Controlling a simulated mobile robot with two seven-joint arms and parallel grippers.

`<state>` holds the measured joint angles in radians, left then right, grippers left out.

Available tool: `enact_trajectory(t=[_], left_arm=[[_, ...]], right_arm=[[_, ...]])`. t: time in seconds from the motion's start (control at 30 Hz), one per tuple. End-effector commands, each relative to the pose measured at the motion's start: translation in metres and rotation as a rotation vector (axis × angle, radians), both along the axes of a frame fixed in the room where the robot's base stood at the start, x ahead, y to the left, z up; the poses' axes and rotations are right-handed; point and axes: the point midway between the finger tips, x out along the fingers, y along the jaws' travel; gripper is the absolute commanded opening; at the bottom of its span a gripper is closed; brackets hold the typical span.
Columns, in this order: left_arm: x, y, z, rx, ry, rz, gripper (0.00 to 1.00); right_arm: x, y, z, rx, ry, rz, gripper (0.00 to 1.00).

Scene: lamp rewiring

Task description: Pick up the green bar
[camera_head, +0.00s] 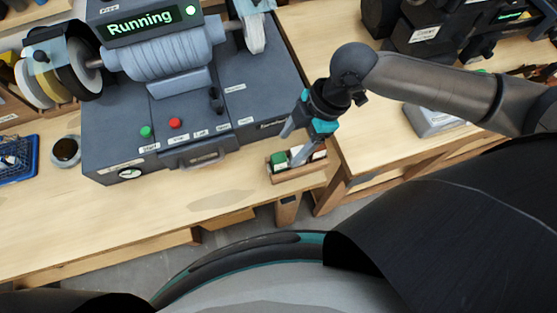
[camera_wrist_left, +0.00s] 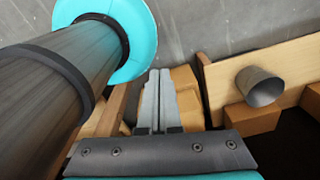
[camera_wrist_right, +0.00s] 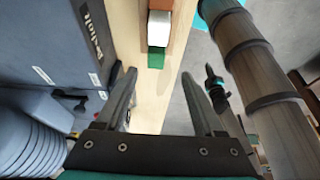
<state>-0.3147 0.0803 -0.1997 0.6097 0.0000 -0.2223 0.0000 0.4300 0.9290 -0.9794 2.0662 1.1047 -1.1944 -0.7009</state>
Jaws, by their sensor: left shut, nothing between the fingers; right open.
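The green bar (camera_head: 279,159) sits at the left end of a small wooden tray (camera_head: 299,174) near the bench's front right corner. In the right wrist view the green bar (camera_wrist_right: 156,58) is ahead, beside a white bar (camera_wrist_right: 159,28). My right gripper (camera_head: 293,146) is open and empty over the tray, and one finger hides part of it. In the right wrist view the spread fingers (camera_wrist_right: 158,76) have the green bar beyond them, roughly between their lines. My left gripper (camera_wrist_left: 158,74) is shut and empty in the left wrist view; I do not see it in the head view.
A grey grinding machine (camera_head: 200,130) reading "Running" stands on the bench just left of my right gripper. A blue basket (camera_head: 18,158) is at far left. A second wooden table (camera_head: 375,135) stands to the right. Bench space in front of the machine is clear.

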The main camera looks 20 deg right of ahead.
Motion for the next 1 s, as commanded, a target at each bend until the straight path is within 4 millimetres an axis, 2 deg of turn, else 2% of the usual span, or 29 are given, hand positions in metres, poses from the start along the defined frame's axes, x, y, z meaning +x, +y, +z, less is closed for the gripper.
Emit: enact_trajectory(t=[0.1,0.33,0.67,0.97,1.0], left_arm=[[0.006,0.000,0.000,-0.001,-0.009,0.000,0.00],[0.025,-0.002,0.001,-0.005,-0.041,0.000,0.00],[0.022,-0.002,0.002,-0.004,-0.036,0.000,0.00],[0.016,-0.001,0.002,-0.003,-0.026,-0.001,0.00],[0.016,-0.001,0.002,-0.003,-0.026,-0.001,0.00]], right_arm=[[0.000,0.007,-0.015,0.002,0.000,-0.001,0.70],[0.001,0.013,-0.027,0.002,0.001,-0.002,0.70],[0.004,0.029,-0.065,0.001,0.002,-0.001,0.70],[0.004,0.030,-0.069,0.000,-0.002,-0.001,0.70],[0.004,0.030,-0.069,0.000,-0.002,-0.001,0.67]])
